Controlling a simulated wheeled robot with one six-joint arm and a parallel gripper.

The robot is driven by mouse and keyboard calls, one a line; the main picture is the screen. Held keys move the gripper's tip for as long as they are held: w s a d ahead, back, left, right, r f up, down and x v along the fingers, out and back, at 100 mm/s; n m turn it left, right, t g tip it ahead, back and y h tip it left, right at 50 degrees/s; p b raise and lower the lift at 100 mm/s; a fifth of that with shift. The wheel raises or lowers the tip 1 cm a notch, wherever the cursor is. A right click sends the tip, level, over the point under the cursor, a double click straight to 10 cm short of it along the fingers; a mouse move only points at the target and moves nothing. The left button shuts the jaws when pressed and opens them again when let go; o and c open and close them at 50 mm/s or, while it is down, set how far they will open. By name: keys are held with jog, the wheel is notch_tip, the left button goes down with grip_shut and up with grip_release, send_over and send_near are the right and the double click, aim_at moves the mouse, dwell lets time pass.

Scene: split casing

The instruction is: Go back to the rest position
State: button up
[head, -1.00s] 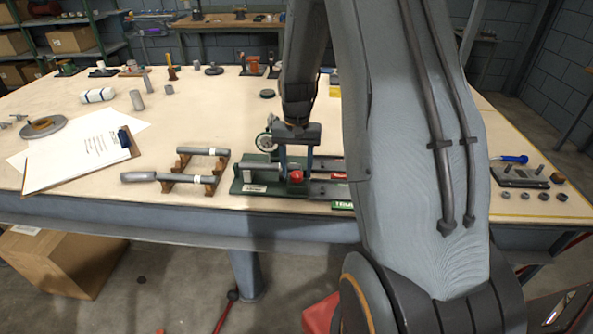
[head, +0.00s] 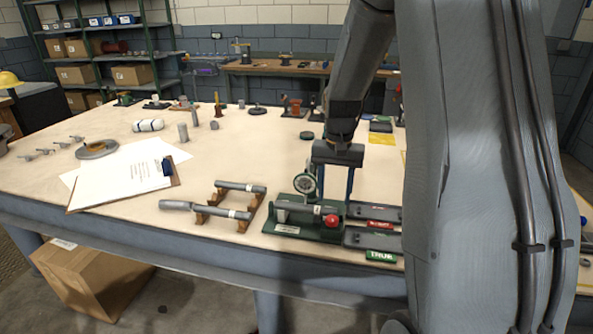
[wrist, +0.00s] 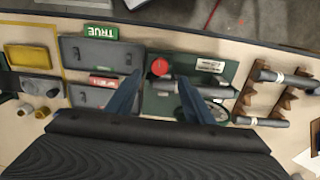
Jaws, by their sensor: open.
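My gripper (head: 333,192) hangs over the back of a green fixture (head: 284,229) on the bench, fingers pointing down and spread, with nothing between them. The wrist view shows the two fingers (wrist: 158,90) apart, above the green fixture (wrist: 155,106). The fixture bears a red knob (head: 332,221), a round dial (head: 306,181) and a grey cylinder (head: 293,211) lying in it. The red knob (wrist: 160,67) shows just past the fingertips in the wrist view. Whether a fingertip touches the fixture is hard to tell.
Two grey trays (head: 372,213) labelled with red and green signs lie right of the fixture. A wooden rack (head: 245,223) with two grey rods stands left, beyond it a clipboard (head: 128,180). Small cylinders stand further back. The air above the bench's left half is clear.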

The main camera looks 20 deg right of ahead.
jog(key=s+a+n+t, duration=0.1)
jog(key=s+a+n, duration=0.6)
jog(key=s+a, duration=0.8)
jog(key=shift+s+a+r, duration=0.2)
jog(key=shift+s+r, duration=0.25)
jog(key=shift+s, duration=0.3)
